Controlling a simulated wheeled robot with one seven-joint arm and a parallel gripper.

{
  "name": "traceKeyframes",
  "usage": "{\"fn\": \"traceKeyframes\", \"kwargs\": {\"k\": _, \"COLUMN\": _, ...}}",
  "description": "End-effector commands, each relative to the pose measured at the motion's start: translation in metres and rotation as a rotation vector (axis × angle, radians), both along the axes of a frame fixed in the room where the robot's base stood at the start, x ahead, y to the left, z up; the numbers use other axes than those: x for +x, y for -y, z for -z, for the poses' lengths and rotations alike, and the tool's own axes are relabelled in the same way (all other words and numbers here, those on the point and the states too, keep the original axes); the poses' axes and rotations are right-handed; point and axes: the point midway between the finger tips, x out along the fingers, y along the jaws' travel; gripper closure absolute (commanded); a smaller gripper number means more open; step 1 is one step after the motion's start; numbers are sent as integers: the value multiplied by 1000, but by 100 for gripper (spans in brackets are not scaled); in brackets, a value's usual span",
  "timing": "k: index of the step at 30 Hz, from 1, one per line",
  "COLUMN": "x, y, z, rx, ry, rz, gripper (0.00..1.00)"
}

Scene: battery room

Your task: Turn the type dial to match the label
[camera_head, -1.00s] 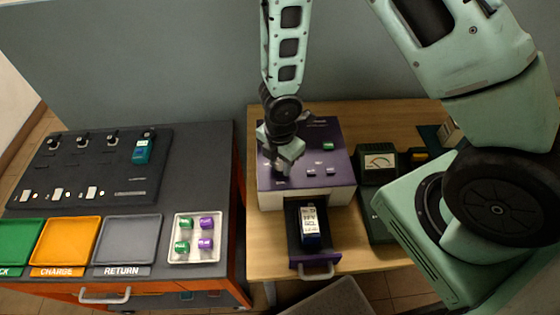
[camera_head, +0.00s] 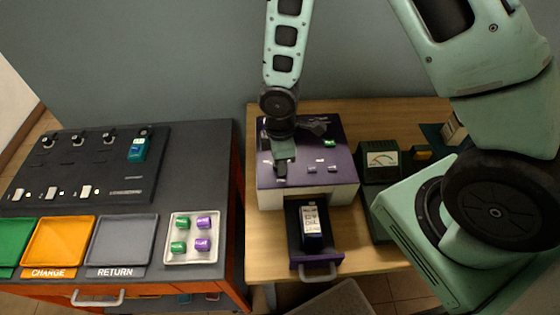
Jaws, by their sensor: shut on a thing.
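The purple-topped machine (camera_head: 330,175) stands on the wooden table, with small labelled controls and a green button (camera_head: 330,143) on its top. Its drawer (camera_head: 300,258) is pulled out at the front and holds a dark battery (camera_head: 313,226) with a white printed label, too small to read surely. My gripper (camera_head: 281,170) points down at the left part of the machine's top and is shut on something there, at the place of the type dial. The dial itself is hidden by the fingers, so its setting does not show.
A meter box (camera_head: 380,160) stands right of the machine. On the left bench are a charging panel (camera_head: 75,165) with a teal battery (camera_head: 137,150), an orange tray (camera_head: 58,242), a grey tray (camera_head: 122,240), and a white tray (camera_head: 192,258) with several green and purple cells.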

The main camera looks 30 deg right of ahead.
Motion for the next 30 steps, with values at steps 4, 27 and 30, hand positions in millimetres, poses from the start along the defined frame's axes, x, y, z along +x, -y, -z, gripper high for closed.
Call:
{"fn": "traceKeyframes", "kwargs": {"k": 4, "x": 1, "y": 0, "z": 1, "rx": 0, "ry": 2, "rz": 109, "gripper": 89}}
{"fn": "traceKeyframes", "kwargs": {"k": 27, "x": 0, "y": 0, "z": 0, "rx": 1, "ry": 1, "rz": 309, "gripper": 89}}
{"fn": "traceKeyframes", "kwargs": {"k": 30, "x": 0, "y": 0, "z": -1, "rx": 1, "ry": 1, "rz": 308, "gripper": 89}}
